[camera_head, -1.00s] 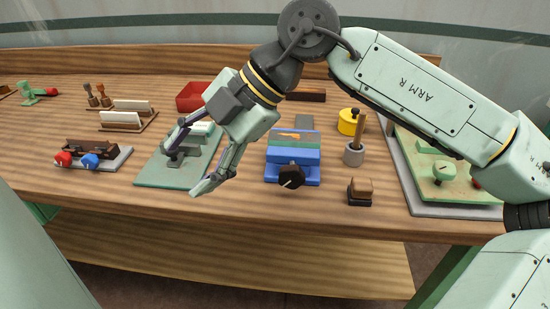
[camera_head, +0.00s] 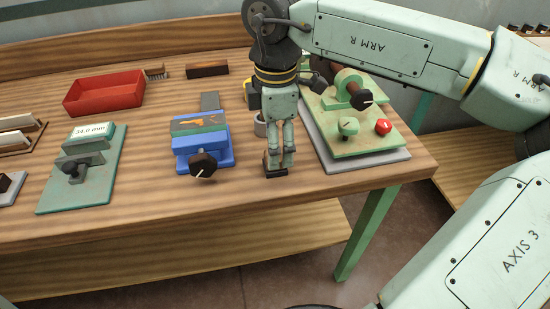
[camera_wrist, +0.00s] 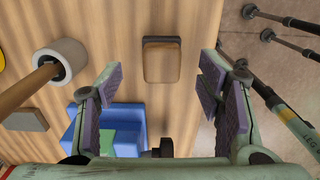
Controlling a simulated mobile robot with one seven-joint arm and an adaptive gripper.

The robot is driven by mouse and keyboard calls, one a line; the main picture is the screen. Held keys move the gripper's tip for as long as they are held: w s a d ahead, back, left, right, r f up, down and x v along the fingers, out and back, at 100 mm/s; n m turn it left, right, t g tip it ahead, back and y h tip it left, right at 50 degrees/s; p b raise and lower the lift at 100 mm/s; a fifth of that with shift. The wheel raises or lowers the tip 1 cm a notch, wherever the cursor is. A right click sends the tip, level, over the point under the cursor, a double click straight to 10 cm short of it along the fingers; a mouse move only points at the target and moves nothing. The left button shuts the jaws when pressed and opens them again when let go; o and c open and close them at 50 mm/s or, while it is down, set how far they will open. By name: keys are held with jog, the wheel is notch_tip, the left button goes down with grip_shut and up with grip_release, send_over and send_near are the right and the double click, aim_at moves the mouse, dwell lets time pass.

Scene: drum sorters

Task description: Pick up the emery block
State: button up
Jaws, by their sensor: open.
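The emery block, a small tan block on a dark base, stands near the front edge of the bench and shows in the wrist view (camera_wrist: 161,64). In the head view the block (camera_head: 273,171) is partly hidden by my gripper (camera_head: 280,158). My gripper points down at it with its fingers apart. In the wrist view my gripper (camera_wrist: 160,82) has one pad on each side, with gaps between the pads and the block. Nothing is held.
A blue fixture with a dark knob (camera_head: 203,163) stands to the left. A grey cup (camera_wrist: 68,60) with a wooden handle is close by. A green fixture on a grey plate (camera_head: 365,160) stands to the right. A red tray (camera_head: 103,92) is at the back left.

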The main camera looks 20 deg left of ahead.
notch_tip(320, 180, down, 4)
jog(key=shift+s+f+p, duration=0.1)
jog(key=shift+f+p, duration=0.1)
jog(key=shift+p, duration=0.45)
jog(key=shift+c, duration=0.2)
jog(key=c, duration=1.3)
jog(key=shift+r, duration=0.1)
jog(key=shift+r+b, duration=0.35)
jog(key=shift+r, duration=0.1)
notch_tip(320, 180, up, 2)
jog(key=shift+r+b, duration=0.1)
jog(key=shift+b, duration=0.45)
jog(key=s+d+b, duration=0.1)
jog(key=s, duration=0.4)
jog(key=s+d+r+b, duration=0.1)
jog(key=s+d, duration=0.1)
jog(key=s, duration=0.3)
jog(key=s+d+b, duration=0.2)
jog(key=s, duration=0.3)
jog(key=shift+s+d+r, duration=0.1)
jog(key=shift+r, duration=0.3)
